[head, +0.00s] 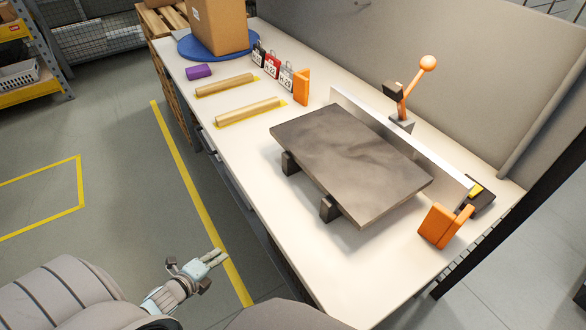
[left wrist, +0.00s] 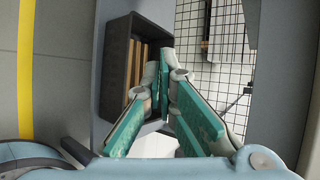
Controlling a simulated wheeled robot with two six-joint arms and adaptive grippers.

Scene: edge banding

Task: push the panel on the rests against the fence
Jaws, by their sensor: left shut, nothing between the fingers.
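A dark grey panel (head: 350,160) lies flat, raised on dark rests (head: 330,208) on the white bench. The rests show under its near-left edge. The fence (head: 400,140) is a long upright metal strip along the panel's far right side. The panel lies close beside it; I cannot tell whether they touch. My left gripper (head: 219,257) is low over the floor at the bench's near side, apart from the panel. In the left wrist view its teal-padded fingers (left wrist: 163,65) are shut with nothing between them. My right gripper is not in view.
Orange blocks (head: 440,225) (head: 302,87) stand near the fence's ends. An orange-knobbed lever clamp (head: 403,110) stands behind the fence. The near bench corner (head: 360,290) is clear.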

